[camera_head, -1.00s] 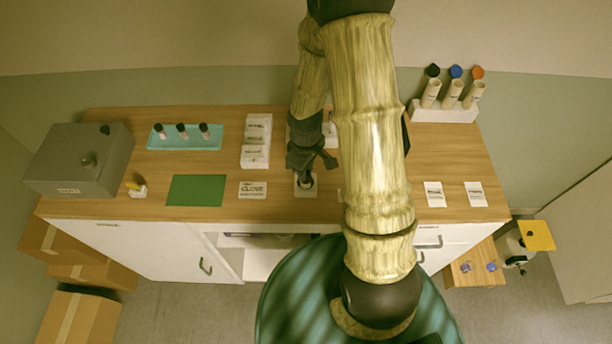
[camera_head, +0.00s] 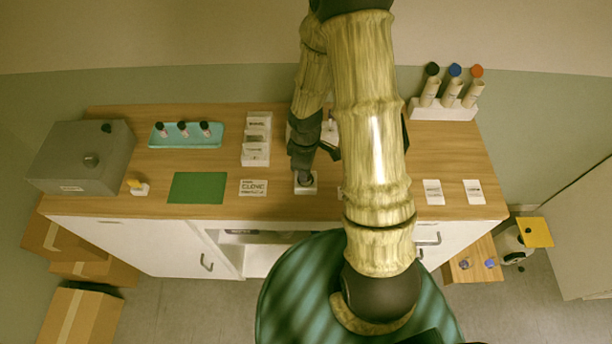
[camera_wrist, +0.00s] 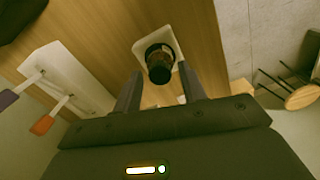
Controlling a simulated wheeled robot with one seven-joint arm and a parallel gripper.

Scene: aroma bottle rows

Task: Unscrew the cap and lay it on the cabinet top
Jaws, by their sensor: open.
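A dark-capped bottle (camera_wrist: 159,64) stands in a white square holder (camera_wrist: 176,49) in the wrist view, just beyond and between my fingertips. In the head view the white holder (camera_head: 305,187) is near the cabinet's front edge, with the bottle mostly hidden under my gripper (camera_head: 303,165). In the wrist view my gripper (camera_wrist: 160,88) is open, with one finger on each side of the bottle's line and nothing between them. The cabinet top (camera_head: 230,205) is wood. I cannot tell whether the fingers touch the cap.
A CLOVE card (camera_head: 253,188) and a green mat (camera_head: 197,188) lie left of the holder. A teal tray (camera_head: 172,142) holds small bottles, and a grey box (camera_head: 75,160) stands far left. A white rack (camera_head: 445,113) with tubes stands back right. My arm hides the middle right.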

